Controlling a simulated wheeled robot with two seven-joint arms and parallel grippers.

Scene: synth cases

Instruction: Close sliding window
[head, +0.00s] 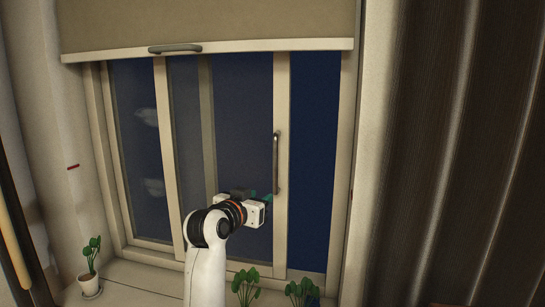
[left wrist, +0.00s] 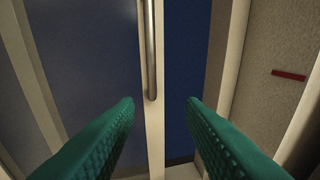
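The sliding window has a pale-framed sash (head: 281,240) with a vertical metal handle (head: 276,163) on its right stile. Right of that stile is a dark blue gap (head: 317,150) before the right jamb, so the window stands partly open. My left gripper (head: 267,199) is at the handle's lower end in the head view. In the left wrist view its two green fingers (left wrist: 160,105) are spread apart with nothing held between them. The handle (left wrist: 151,50) and stile show ahead between the fingertips, nearer the left one. Whether a finger touches the handle cannot be told. My right gripper is out of view.
A beige blind (head: 210,18) with a bar handle (head: 175,48) hangs over the window top. Potted plants (head: 90,267) (head: 246,285) (head: 302,291) stand along the bottom. A dark curtain (head: 455,150) covers the right side.

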